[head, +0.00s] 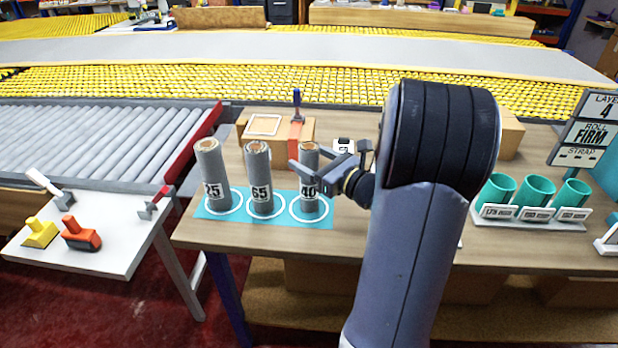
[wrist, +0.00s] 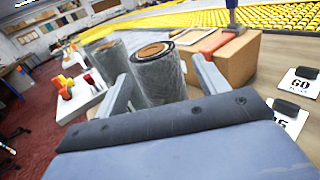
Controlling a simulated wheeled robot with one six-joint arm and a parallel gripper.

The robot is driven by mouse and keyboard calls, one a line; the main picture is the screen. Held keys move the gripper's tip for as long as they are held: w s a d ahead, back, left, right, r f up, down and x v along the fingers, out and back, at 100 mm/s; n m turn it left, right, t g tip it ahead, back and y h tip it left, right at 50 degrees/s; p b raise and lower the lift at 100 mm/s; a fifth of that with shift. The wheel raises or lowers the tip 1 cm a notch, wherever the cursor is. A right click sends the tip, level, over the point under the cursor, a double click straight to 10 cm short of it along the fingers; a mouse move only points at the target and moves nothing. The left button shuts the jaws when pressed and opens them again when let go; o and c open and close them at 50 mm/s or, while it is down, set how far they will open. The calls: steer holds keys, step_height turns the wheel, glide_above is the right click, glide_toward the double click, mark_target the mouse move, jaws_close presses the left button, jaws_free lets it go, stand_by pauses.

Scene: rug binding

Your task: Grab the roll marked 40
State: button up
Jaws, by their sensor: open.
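The grey roll marked 40 (head: 310,193) stands upright in a white ring on the teal mat (head: 236,213), rightmost of three rolls. The rolls marked 25 (head: 212,180) and 65 (head: 260,180) stand to its left. My gripper (head: 312,164) is open at the upper part of the roll marked 40; one finger crosses in front of it, and the other is partly hidden. In the wrist view a roll (wrist: 158,78), the nearest one, shows between my open fingers (wrist: 160,72), its label out of sight. I cannot tell whether a finger touches it. Another roll (wrist: 106,62) stands beyond it.
A cardboard box (head: 258,150) with a clamp stands behind the rolls. Teal cups (head: 536,190) in a labelled rack and a sign (head: 582,130) reading FIRM stand at the right. A roller conveyor (head: 95,140) and a white side table (head: 100,240) with tools are at the left.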

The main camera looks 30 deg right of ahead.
steer(key=shift+x, duration=1.45)
steer(key=shift+d, duration=0.1)
steer(key=shift+c, duration=0.4)
steer(key=c, duration=1.3)
steer(key=shift+o, duration=0.2)
